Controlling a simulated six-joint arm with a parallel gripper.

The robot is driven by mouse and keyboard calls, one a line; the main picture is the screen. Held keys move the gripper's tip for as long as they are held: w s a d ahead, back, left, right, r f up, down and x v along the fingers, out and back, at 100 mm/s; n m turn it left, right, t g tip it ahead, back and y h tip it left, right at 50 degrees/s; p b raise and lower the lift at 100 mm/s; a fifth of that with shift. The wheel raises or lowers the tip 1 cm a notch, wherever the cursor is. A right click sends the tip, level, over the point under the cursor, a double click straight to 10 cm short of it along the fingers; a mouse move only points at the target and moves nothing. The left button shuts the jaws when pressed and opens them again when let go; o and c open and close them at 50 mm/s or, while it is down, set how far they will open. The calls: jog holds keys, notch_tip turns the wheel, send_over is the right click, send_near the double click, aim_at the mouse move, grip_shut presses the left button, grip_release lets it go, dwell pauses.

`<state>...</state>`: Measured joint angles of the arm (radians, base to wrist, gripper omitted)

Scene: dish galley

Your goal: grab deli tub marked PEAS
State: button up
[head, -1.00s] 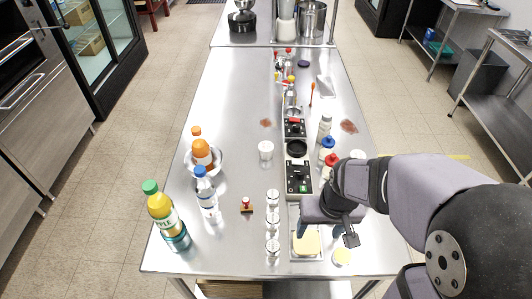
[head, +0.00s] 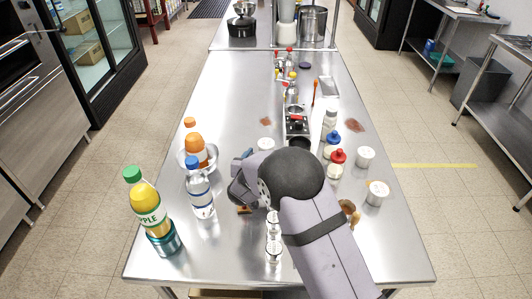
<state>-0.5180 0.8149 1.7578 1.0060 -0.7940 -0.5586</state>
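No PEAS label can be read on any tub. Small white tubs show in the head view: one (head: 365,157) on the right, one (head: 376,192) nearer on the right, with a brownish mark on its side. A pale round top (head: 266,145) in the middle may be another tub, its lower part hidden behind my wrist. My gripper (head: 239,188) seems to be at the left end of my arm, over the middle of the table. Its fingers are not clear, so I cannot tell whether it is open, shut or holding anything.
A green-capped juice bottle (head: 149,207), a blue-capped water bottle (head: 200,190) and an orange-capped bottle (head: 194,150) stand left. Red-capped (head: 337,165) and blue-capped (head: 330,146) bottles stand right of my arm. Clear shakers (head: 273,240) stand in front. The table's left rear is bare.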

aim_at(266, 148)
jog(key=shift+w+d+f+p, duration=0.2)
jog(key=shift+w+p, duration=0.1)
jog(key=shift+w, duration=0.3)
jog(key=shift+a+p+x, duration=0.1)
jog(key=shift+p+x, duration=0.45)
jog(key=shift+x, duration=0.95)
jog(key=shift+a+p+x, duration=0.15)
jog(key=shift+p+x, duration=0.35)
jog(key=shift+x, duration=1)
jog(key=shift+f, duration=0.15)
jog(key=c, duration=1.1)
